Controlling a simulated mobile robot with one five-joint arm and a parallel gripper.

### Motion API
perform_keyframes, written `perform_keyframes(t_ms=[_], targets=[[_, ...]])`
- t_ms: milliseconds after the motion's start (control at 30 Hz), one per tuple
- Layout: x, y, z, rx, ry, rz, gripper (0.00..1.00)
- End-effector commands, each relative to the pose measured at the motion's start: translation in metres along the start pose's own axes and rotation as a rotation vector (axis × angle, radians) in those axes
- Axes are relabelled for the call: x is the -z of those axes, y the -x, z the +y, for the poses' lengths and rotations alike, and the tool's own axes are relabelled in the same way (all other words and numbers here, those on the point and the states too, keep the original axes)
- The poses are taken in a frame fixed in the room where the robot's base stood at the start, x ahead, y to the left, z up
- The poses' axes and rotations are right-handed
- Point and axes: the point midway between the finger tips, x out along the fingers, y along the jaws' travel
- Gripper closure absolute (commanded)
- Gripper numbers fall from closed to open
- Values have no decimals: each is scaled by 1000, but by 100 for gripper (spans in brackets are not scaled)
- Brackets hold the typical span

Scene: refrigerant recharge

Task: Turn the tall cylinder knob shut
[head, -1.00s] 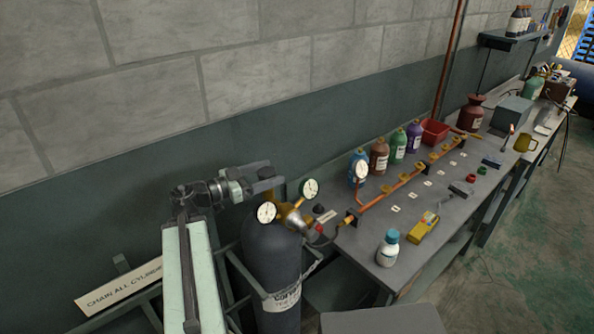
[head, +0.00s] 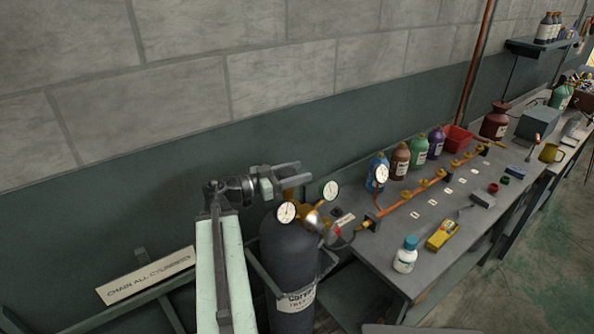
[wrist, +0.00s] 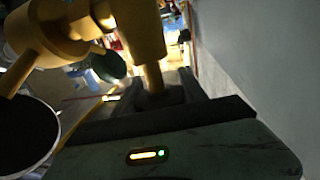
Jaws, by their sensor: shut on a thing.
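The tall dark grey cylinder (head: 288,250) stands upright at lower middle in the head view, with a white label. On its top is a brass valve with two white dial gauges, a near one (head: 286,212) and a far one (head: 330,191). My gripper (head: 300,181) is at the top of this valve, its fingers reaching over it from the left. In the wrist view, the brass valve body (wrist: 140,35) runs down to a dark knob (wrist: 160,97) between the fingers of my gripper (wrist: 160,85). The fingers are shut on this knob and hide most of it.
A grey workbench (head: 400,285) to the right carries a copper manifold (head: 405,202), coloured bottles, a small white bottle (head: 405,255) and a yellow meter (head: 442,235). A rack rail and a sign (head: 147,277) are at left. The wall is close behind the cylinder.

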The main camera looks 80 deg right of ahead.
Motion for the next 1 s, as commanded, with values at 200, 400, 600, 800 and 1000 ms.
perform_keyframes(t_ms=[200, 400, 600, 800, 1000], targets=[[2, 0, -2, -145, 1, 5, 90], [2, 1, 6, -337, 1, 5, 90], [2, 3, 11, -392, 0, 5, 90], [2, 4, 12, -390, 0, 5, 90], [1, 4, 12, -390, 0, 4, 28]])
